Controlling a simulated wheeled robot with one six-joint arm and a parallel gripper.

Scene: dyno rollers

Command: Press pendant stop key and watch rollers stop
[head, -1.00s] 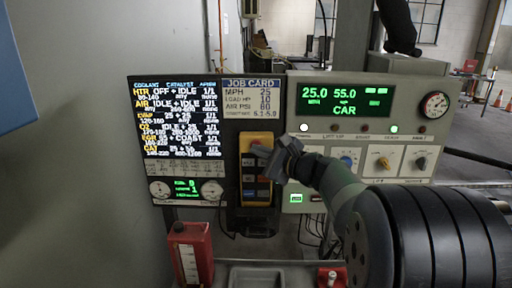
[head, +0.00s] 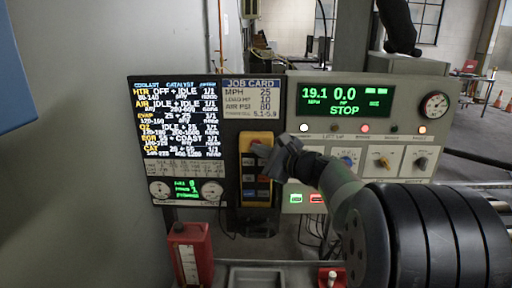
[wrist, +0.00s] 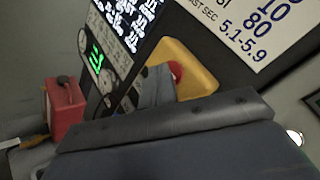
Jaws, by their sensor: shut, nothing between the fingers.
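I cannot tell whether the tip touches the key. The green display (head: 344,102) on the grey console reads 19.1 MPH, 0.0 and STOP. The rollers cannot be made out.
A black status screen (head: 180,115) stands left of the pendant, and the job card (head: 251,98) is above it. The grey console (head: 408,93) with knobs and a gauge is to the right. A red box (head: 190,250) stands at lower left, near my arm's work area.

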